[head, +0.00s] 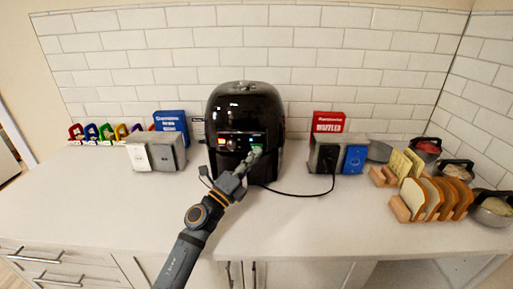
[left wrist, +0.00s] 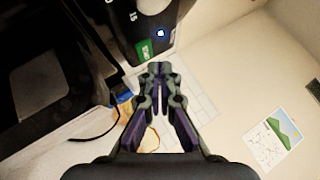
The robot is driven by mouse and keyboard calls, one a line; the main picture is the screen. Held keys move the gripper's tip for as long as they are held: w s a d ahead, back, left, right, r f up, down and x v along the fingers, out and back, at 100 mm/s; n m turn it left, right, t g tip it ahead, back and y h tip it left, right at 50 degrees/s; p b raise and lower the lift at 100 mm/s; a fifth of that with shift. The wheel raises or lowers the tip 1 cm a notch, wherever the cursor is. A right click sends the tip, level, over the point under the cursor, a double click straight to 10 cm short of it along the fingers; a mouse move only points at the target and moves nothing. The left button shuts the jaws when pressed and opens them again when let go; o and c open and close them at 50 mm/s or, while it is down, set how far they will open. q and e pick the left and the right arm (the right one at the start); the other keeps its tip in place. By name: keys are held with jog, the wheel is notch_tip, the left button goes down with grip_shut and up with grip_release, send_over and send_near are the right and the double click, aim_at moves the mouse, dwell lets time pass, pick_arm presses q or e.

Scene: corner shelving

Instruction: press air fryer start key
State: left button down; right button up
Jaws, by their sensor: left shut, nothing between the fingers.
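The black air fryer (head: 245,108) stands on the counter against the tiled wall. Its front panel carries small lit controls and a green key (head: 257,147) at the lower right of the panel. In the left wrist view the green key (left wrist: 146,50) shows just beyond the fingertips, on the dark front of the air fryer (left wrist: 125,25). My left gripper (head: 252,156) is shut and empty, with its tips close to the green key. I cannot tell whether they touch it. It also shows in the left wrist view (left wrist: 159,70). My right gripper is not in view.
A blue box (head: 171,122) and grey-white appliances (head: 155,152) stand left of the air fryer. A red waffle box (head: 328,122) and another appliance (head: 325,155) stand right. Bread slices in a wooden rack (head: 402,210) sit farther right. The front counter is clear.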

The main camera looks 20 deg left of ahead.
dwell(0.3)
pick_arm(q)
jog(key=shift+w+a, duration=0.1)
jog(key=shift+w, duration=0.3)
jog(key=shift+w+a, duration=0.1)
jog(key=shift+w, duration=0.2)
dwell(0.5)
jog(key=shift+s, duration=0.15)
jog(key=shift+s+d, duration=0.2)
jog(key=shift+s, duration=0.4)
jog(key=shift+s+d+p, duration=0.25)
jog(key=shift+s, duration=0.55)
jog(key=shift+s+d+p, duration=0.2)
jog(key=shift+s, duration=0.6)
jog(key=shift+s+d+p, duration=0.25)
jog(key=shift+s, duration=0.55)
